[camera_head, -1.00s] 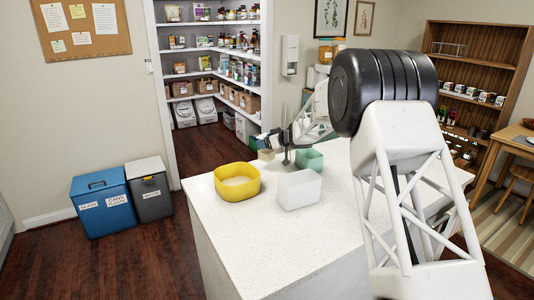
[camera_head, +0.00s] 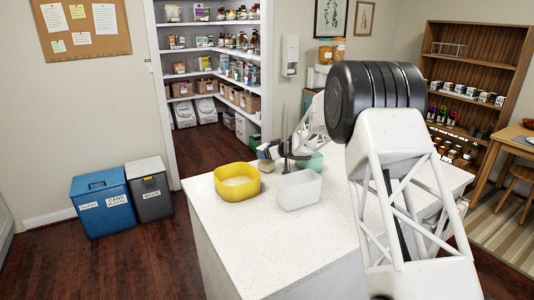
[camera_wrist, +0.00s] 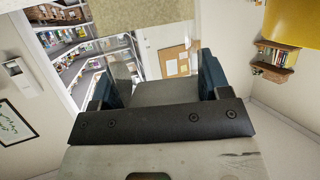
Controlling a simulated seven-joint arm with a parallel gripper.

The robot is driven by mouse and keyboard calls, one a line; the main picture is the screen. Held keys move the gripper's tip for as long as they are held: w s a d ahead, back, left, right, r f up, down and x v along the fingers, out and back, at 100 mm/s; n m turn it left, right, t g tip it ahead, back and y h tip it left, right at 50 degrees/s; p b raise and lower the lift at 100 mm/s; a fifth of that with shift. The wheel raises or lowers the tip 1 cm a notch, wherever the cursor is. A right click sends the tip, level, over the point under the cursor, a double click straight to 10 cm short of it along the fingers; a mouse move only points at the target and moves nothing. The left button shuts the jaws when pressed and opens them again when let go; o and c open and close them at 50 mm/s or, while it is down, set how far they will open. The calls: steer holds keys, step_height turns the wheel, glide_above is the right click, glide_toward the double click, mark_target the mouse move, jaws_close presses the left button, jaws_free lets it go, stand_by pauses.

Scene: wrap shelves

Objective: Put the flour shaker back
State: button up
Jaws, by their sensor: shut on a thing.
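My gripper (camera_head: 268,151) is over the far end of the white counter (camera_head: 275,240), seen side-on and small in the head view. In the wrist view its two dark blue fingers (camera_wrist: 160,82) stand apart with a plain grey surface (camera_wrist: 168,93) between them. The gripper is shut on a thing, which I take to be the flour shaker. Its shape and label are not clear, and the head view hides most of it behind the gripper.
A yellow tub (camera_head: 237,183), a white tub (camera_head: 300,190) and a green tub (camera_head: 312,162) stand on the counter near the gripper. Pantry shelves (camera_head: 205,52) full of goods are behind. A wooden shelf (camera_head: 478,75) stands right. The counter's front is clear.

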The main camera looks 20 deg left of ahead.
steer(key=shift+f, duration=0.1)
steer(key=o, duration=1.1)
steer(key=shift+s+d+r, duration=0.1)
steer(key=shift+d+r, duration=0.2)
steer(key=shift+d, duration=0.1)
steer(key=shift+v, duration=3.35)
